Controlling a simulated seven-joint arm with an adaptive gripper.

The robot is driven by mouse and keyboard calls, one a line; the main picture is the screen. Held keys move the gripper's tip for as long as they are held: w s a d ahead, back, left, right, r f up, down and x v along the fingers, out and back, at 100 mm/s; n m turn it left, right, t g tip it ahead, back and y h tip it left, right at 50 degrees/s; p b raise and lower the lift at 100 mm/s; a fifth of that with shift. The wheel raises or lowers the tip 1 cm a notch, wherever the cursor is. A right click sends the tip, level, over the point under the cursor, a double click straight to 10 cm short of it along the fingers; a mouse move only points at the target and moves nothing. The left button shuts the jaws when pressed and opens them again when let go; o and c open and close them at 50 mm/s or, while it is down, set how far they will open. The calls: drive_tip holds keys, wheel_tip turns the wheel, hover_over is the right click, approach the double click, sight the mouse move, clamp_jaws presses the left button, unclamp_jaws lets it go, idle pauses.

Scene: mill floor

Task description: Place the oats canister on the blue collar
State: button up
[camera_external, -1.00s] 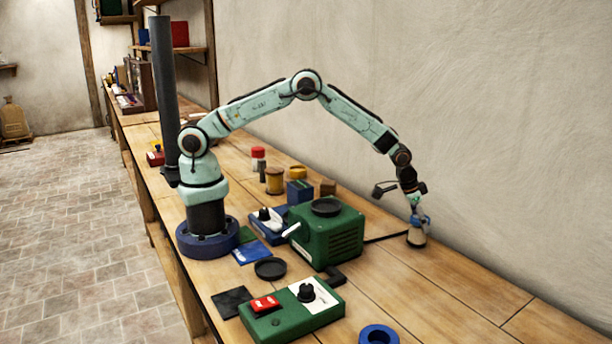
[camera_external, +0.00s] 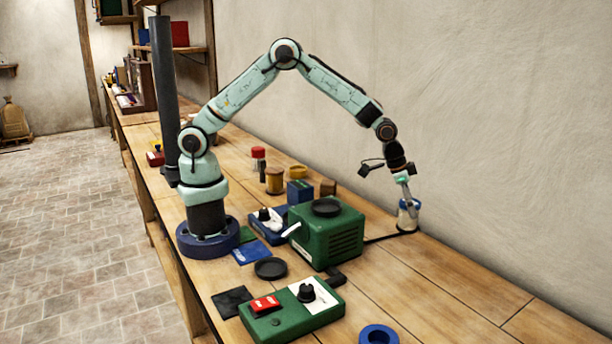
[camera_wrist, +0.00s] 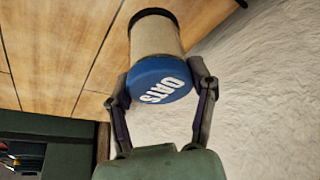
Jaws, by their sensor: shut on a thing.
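The oats canister (camera_external: 408,217) has a pale body and a blue lid lettered OATS, which shows in the wrist view (camera_wrist: 158,80). My gripper (camera_external: 408,203) is shut on it, with one finger on each side of the lid. In the external view it is at the far side of the bench near the wall; whether its base touches the bench I cannot tell. The blue collar (camera_external: 378,335) is a ring lying flat at the front of the bench, cut by the picture's bottom edge. Nothing is on it.
A green machine (camera_external: 340,238) with a black disc on top stands left of the canister. A green control box (camera_external: 290,312) with a red switch lies left of the collar. A black round dish (camera_external: 270,268) lies behind the box. The right bench is clear.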

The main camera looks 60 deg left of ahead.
drive_tip(key=s+d+r+m+g+h, duration=0.1)
drive_tip(key=s+d+r+m, duration=0.15)
drive_tip(key=s, duration=0.75)
drive_tip(key=s+d+r+m+g, duration=0.1)
drive_tip(key=s+r+m, duration=0.2)
drive_tip(key=s, duration=0.7)
drive_tip(key=s+d+r+m+g+h, duration=0.1)
drive_tip(key=s+d+r+m, duration=0.15)
drive_tip(key=s, duration=0.75)
hover_over(380, 339)
drive_tip(key=shift+m, duration=0.3)
wheel_tip(380, 339, down, 9)
drive_tip(key=shift+f, duration=1.55)
drive_tip(key=shift+f, duration=0.15)
drive_tip(key=o, duration=1.2)
